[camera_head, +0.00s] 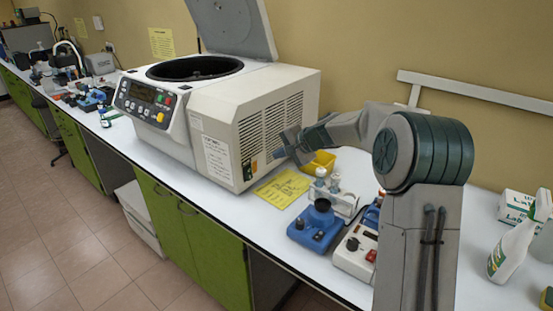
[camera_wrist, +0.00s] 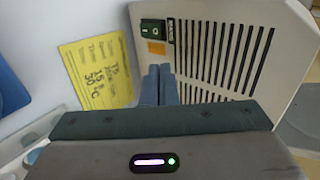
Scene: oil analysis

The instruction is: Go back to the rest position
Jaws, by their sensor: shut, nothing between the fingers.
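My gripper (camera_head: 277,153) is at the right side of the large white centrifuge (camera_head: 220,135), close to its vented side panel. In the wrist view my gripper (camera_wrist: 159,70) shows two blue-grey fingers pressed together with nothing between them. The centrifuge lid (camera_head: 232,24) stands open. My arm reaches from the right over the bench.
A yellow note (camera_head: 283,188) lies on the bench below my gripper. A yellow bin (camera_head: 320,163), a rack of bottles (camera_head: 338,200), a blue mixer (camera_head: 317,226) and a white device (camera_head: 357,252) stand near my arm. A spray bottle (camera_head: 511,250) is at the right.

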